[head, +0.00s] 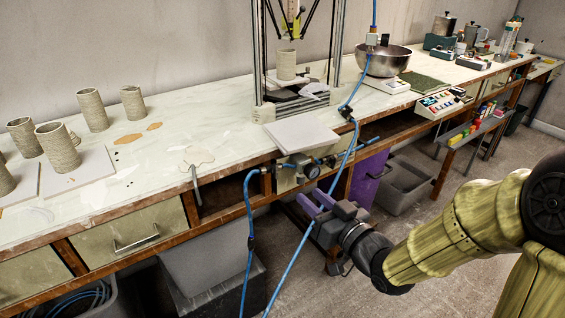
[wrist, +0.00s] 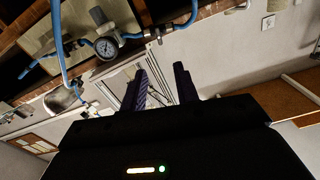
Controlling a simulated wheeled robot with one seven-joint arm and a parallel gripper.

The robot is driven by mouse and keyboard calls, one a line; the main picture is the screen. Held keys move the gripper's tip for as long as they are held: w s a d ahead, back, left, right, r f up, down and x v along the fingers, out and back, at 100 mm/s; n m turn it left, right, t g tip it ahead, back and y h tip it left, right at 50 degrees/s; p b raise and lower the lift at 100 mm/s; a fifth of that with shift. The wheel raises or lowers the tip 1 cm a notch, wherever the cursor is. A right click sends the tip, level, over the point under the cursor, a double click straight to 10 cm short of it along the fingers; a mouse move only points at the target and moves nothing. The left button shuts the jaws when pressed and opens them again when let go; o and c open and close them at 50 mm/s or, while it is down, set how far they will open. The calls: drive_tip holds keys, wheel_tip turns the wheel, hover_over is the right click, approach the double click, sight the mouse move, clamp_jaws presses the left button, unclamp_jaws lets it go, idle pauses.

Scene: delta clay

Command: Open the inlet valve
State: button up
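An air line with a round pressure gauge (head: 312,170) and regulator is fixed under the front edge of the long bench. In the wrist view the gauge (wrist: 107,47) is at the upper left, with a metal fitting (wrist: 155,33) to its right. A blue part (wrist: 190,14) shows beyond that fitting; I cannot tell whether it is the inlet valve's handle or a tube. My gripper (head: 315,201) is just below the air line, apart from it, with its purple fingers spread and nothing between them. In the wrist view its fingers (wrist: 163,82) point towards the bench underside.
Blue hoses (head: 249,225) hang in front of the bench, left of my gripper. A white board (head: 300,136) lies on the bench above the air line. A purple panel (head: 368,182) and a grey bin (head: 402,188) stand under the bench. The floor to the right is partly clear.

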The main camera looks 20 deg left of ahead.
sight(277, 168)
drive_tip(key=p+x, duration=0.1)
drive_tip(key=x, duration=1.1)
drive_tip(key=shift+p, duration=0.35)
drive_tip(key=shift+f, duration=0.1)
clamp_jaws()
